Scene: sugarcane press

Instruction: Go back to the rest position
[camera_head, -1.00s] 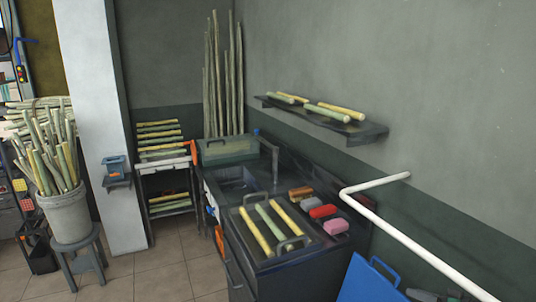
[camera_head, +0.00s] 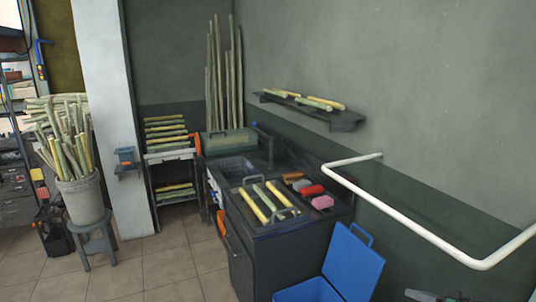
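My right gripper (camera_head: 436,296) shows only as a small dark grey piece at the bottom edge, right of the blue bin. Its fingertips are too cut off to tell open from shut, and I see nothing held in it. My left gripper is out of view. Cane pieces (camera_head: 264,202) lie on the tray on the dark counter (camera_head: 290,238). More pieces (camera_head: 308,101) lie on the wall shelf (camera_head: 343,121).
A blue bin (camera_head: 352,262) with a raised lid stands before the counter. A white rail (camera_head: 420,228) juts from the right wall. A bucket of canes (camera_head: 82,200) sits on a stool (camera_head: 95,240) at left. Tiled floor (camera_head: 165,268) is clear between stool and counter.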

